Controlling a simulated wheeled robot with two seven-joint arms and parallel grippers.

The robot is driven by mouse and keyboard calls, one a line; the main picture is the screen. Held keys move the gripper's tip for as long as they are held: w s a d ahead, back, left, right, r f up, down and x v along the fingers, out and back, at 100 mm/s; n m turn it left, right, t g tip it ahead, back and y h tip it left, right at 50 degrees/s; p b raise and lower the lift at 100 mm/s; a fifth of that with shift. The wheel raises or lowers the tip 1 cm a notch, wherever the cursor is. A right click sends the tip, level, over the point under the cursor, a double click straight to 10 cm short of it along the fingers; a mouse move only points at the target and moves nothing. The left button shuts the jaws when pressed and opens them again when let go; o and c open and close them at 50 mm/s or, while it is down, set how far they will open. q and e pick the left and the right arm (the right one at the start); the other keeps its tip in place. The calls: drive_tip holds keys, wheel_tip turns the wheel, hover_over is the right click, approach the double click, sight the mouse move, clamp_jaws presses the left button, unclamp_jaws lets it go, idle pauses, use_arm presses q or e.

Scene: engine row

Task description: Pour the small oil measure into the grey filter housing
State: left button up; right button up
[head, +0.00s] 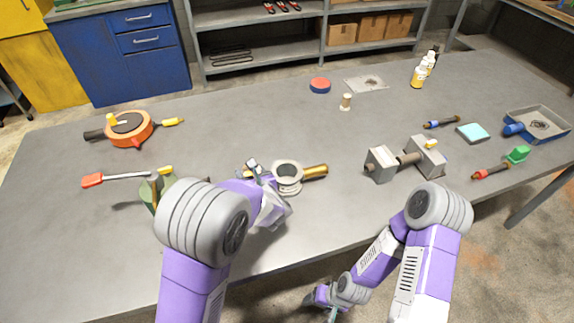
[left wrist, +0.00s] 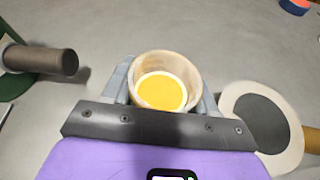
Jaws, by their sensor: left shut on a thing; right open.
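My left gripper (head: 262,172) is shut on the small oil measure, a beige cup (left wrist: 166,72) with yellow oil (left wrist: 160,92) inside. The cup looks upright in the left wrist view, and in the head view it is mostly hidden by the gripper. A round, pale-rimmed thing with a grey inside, seemingly the filter housing (head: 288,178), stands just right of this gripper. It also shows in the left wrist view (left wrist: 232,104), to the right of the cup and apart from it. My right gripper (head: 326,299) is open and empty, low beyond the table's front edge.
A brass cylinder (head: 316,171) lies by the housing. A green can (head: 163,188) is left of my left gripper. Grey blocks (head: 383,163) on a shaft stand to the right. A small beige cylinder (head: 346,102) stands farther back.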

use_arm(q)
drive_tip(key=r+p, duration=0.1)
drive_tip(key=p, duration=0.1)
drive_tip(key=d+r+m+y+p, duration=0.1)
drive_tip(key=r+p, duration=0.1)
drive_tip(key=d+r+m+p, duration=0.1)
drive_tip(key=p, duration=0.1)
drive_tip(key=shift+w+r+y+p, duration=0.2)
drive_tip(key=shift+w+y+p, duration=0.1)
drive_tip(key=shift+p, duration=0.1)
drive_tip(key=shift+w+d+r+m+y+p, duration=0.15)
drive_tip(key=shift+d+m+y+p, duration=0.35)
drive_tip(key=shift+d+m+p, duration=0.45)
drive_tip(key=shift+w+d+r+m+p, duration=0.1)
drive_tip(key=shift+d+r+m+p, duration=0.2)
drive_tip(key=shift+p, duration=0.4)
drive_tip(key=shift+d+r+m+t+y+p, duration=0.1)
drive_tip(key=shift+r+m+t+y+p, duration=0.3)
drive_tip(key=shift+m+y, duration=0.3)
drive_tip(key=shift+r+m+y+p, duration=0.35)
drive_tip(key=shift+m+y, duration=0.05)
drive_tip(key=shift+m, duration=0.55)
idle(1.1)
drive_tip(key=shift+w+r+m, duration=0.1)
drive_tip(key=shift+r+m, duration=0.05)
drive_tip(key=shift+m, duration=0.25)
idle(0.6)
